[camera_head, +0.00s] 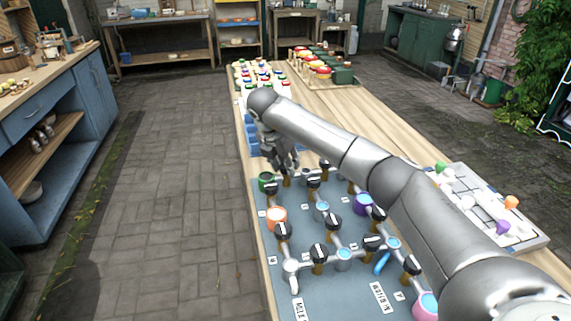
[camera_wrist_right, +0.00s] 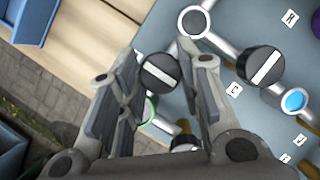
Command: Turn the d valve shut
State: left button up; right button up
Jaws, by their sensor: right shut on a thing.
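My right gripper (camera_head: 287,166) reaches down over the far edge of the grey-blue pipe board (camera_head: 330,275). In the wrist view, its two fingers (camera_wrist_right: 168,66) stand on either side of a round black valve knob (camera_wrist_right: 159,73) and are shut on it. A white stripe on that knob slants from upper left to lower right. I cannot read a letter beside it. Another black knob (camera_wrist_right: 262,65) lies to its right, near a label C (camera_wrist_right: 235,90), with its stripe slanting the other way. My left gripper is not in view.
Several more black knobs, such as one (camera_head: 333,222) on the board, sit on silvery pipes with coloured cups. A blue bin (camera_head: 252,138) is beyond the board. A white panel (camera_head: 480,205) with coloured knobs lies to the right. Paved floor is free to the left.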

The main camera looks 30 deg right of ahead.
dwell(0.4)
jog(key=o, duration=1)
jog(key=v, duration=1.2)
